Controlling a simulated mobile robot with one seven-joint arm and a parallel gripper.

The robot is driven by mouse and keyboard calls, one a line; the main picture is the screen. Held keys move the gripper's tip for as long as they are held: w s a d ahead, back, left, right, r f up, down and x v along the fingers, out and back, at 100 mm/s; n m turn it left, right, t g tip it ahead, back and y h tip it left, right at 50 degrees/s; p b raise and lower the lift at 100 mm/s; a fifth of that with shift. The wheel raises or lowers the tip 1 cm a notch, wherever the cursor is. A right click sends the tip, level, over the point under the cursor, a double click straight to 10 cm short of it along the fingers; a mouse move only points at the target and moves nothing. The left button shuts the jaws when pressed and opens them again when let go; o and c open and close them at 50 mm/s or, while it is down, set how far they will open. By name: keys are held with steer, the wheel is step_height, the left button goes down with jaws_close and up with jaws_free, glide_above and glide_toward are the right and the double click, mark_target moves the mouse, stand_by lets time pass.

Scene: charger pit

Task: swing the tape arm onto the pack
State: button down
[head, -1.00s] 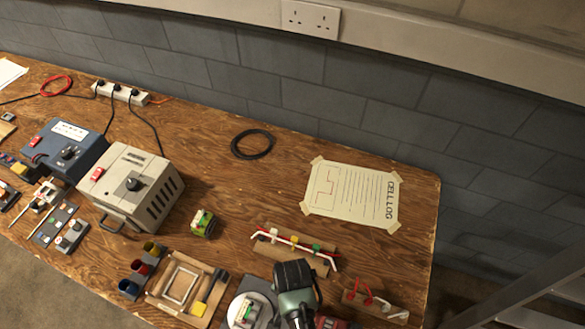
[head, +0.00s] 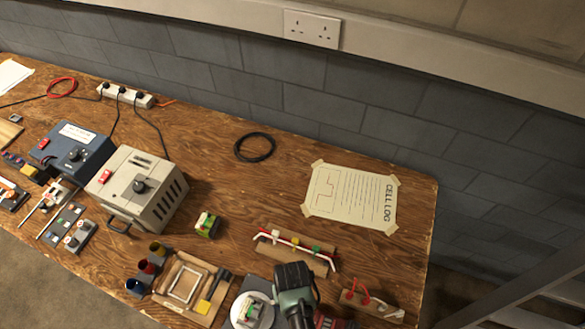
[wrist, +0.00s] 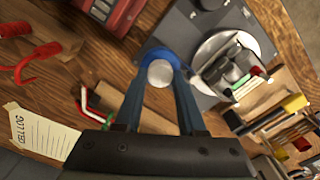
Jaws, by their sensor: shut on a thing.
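In the wrist view, my gripper (wrist: 160,82) is shut on the round silver knob of the tape arm (wrist: 159,72), with blue around the knob. The tape arm's head sits beside a pale round plate (wrist: 213,46) on a dark grey base. The pack (wrist: 234,72), dark cells with white, green and red parts, sits on that plate, to the right of the knob and apart from it. In the head view, the pack (head: 252,312) shows on the plate near the bottom edge. My wrist there hides the knob and fingertips.
A wooden tray frame (head: 184,284) and several coloured cups stand left of the plate. A wooden rack with red and white leads (head: 292,251) lies behind my gripper. A red tool (wrist: 105,15) lies close by in the wrist view.

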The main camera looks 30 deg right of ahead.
steer(key=shift+n, duration=1.3)
steer(key=shift+n+p, duration=0.3)
steer(key=c, duration=0.5)
jaws_free()
step_height(320, 180, up, 13)
